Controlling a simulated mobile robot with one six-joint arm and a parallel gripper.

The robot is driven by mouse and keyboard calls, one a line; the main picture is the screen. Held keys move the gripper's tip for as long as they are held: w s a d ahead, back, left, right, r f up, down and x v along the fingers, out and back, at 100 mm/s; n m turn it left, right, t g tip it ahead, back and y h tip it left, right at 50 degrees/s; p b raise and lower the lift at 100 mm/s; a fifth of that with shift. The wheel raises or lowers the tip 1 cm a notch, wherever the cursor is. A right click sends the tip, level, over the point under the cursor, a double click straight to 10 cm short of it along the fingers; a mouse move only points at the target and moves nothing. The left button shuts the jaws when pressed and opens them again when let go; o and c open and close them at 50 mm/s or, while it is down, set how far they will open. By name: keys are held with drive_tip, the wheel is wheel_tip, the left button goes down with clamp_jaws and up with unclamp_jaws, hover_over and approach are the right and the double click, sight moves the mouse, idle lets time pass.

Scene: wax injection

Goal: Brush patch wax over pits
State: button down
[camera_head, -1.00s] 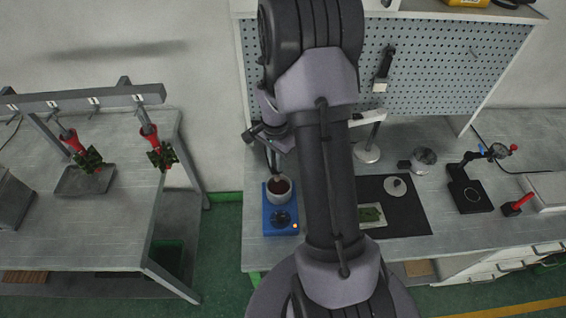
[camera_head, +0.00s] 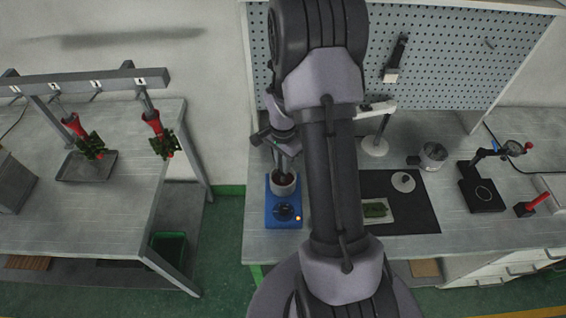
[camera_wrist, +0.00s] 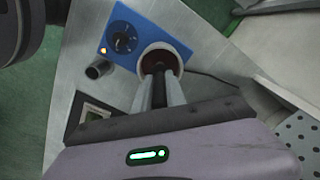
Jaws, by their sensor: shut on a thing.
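A small pot (camera_head: 284,188) of dark red wax (camera_wrist: 159,60) stands on a blue heater (camera_head: 283,217) with a knob and a lit orange light. My gripper (camera_head: 284,163) points down over the pot. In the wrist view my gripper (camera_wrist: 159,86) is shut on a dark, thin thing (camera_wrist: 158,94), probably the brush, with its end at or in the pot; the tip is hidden. A green piece (camera_head: 376,209), perhaps the wax pattern, lies on a pale tray (camera_head: 384,221) on the black mat (camera_head: 422,216), right of my arm. Pits are too small to see.
Green trees on red handles hang from a rack (camera_head: 90,82) at left. A pegboard (camera_head: 440,70) closes the back.

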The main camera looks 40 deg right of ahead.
drive_tip(key=shift+f+b, duration=0.6)
drive_tip(key=shift+b, duration=0.1)
idle(1.5)
wheel_tip(320, 180, up, 7)
drive_tip(key=p, duration=0.4)
drive_tip(key=shift+r+p, duration=0.15)
drive_tip(key=shift+p, duration=0.25)
idle(0.3)
